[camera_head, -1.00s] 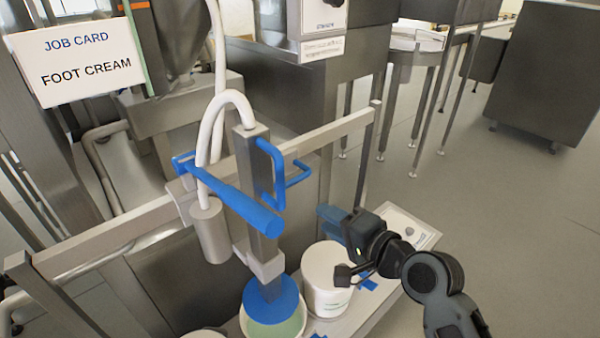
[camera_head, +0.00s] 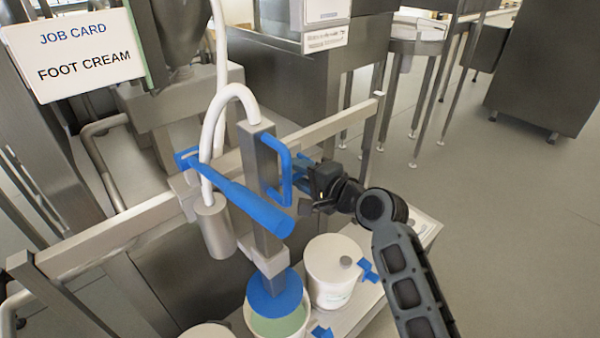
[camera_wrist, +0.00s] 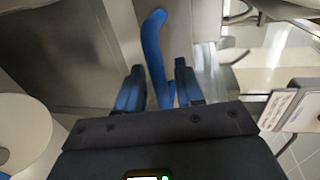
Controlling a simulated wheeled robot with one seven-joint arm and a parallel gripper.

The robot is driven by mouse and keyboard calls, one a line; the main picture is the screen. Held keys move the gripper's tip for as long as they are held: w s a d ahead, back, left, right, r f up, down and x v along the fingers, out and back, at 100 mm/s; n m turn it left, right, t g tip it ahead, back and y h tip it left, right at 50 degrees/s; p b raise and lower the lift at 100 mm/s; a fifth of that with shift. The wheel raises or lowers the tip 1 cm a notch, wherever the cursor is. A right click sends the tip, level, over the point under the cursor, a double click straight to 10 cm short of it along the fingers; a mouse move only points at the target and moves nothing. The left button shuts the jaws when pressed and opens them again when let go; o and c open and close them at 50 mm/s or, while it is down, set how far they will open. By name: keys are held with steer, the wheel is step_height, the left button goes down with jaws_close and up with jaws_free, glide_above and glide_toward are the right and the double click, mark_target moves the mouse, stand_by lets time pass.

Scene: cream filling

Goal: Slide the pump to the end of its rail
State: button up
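The pump (camera_head: 270,183) is a grey upright column with a blue D-shaped handle (camera_head: 284,165) on its right side and a white hose at its top. It sits partway along a grey rail (camera_head: 325,128) that runs from lower left to an end post at upper right. Its blue disc (camera_head: 276,296) is in a bucket of green cream. My gripper (camera_head: 300,172) is at the handle. In the wrist view my gripper (camera_wrist: 158,92) has its two fingers apart, with the blue handle (camera_wrist: 155,55) between them. Contact is not clear.
A blue bar (camera_head: 245,200) crosses the front of the pump. A lidded white bucket (camera_head: 332,270) stands right of the cream bucket (camera_head: 262,329) on a bench. The rail looks bare between the pump and its upper-right end. A job card (camera_head: 75,55) reads "FOOT CREAM".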

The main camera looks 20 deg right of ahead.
jaws_close()
stand_by(0.3)
stand_by(0.3)
